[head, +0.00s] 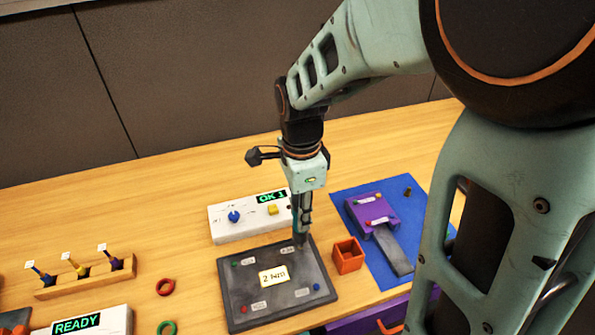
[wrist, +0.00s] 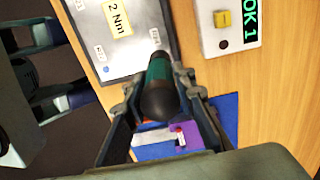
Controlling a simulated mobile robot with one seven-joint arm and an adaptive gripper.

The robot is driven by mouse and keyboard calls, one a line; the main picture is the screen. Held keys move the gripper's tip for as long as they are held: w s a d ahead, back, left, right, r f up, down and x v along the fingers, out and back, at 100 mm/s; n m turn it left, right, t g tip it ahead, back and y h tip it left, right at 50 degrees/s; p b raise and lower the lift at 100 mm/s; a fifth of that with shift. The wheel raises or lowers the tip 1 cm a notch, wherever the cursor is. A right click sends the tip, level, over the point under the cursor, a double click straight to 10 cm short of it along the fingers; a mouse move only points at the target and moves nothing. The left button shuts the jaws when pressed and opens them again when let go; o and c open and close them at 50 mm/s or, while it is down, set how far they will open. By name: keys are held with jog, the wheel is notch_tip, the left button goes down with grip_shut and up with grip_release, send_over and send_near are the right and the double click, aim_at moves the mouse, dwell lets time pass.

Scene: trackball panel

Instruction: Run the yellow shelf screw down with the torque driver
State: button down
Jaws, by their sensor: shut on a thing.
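My gripper (head: 302,200) is shut on the torque driver (wrist: 162,88), a dark green and black handle that shows between the fingers in the wrist view. In the head view the driver points down at the upper right corner of the dark plate (head: 262,250) labelled "2 Nm". Its tip and whatever lies under it there are hidden, so contact cannot be told. Green, red and blue screw heads show near the plate's other corners. A purple block (head: 372,217) with small coloured parts stands on the blue mat (head: 345,196). I cannot clearly make out the yellow shelf screw.
A white box (head: 222,230) with a blue knob, yellow knob and "OK 1" display stands behind the plate. An orange square bin (head: 348,256) sits right of it.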

jog(key=shift+r+p, duration=2.2)
jog(key=shift+r, duration=0.75)
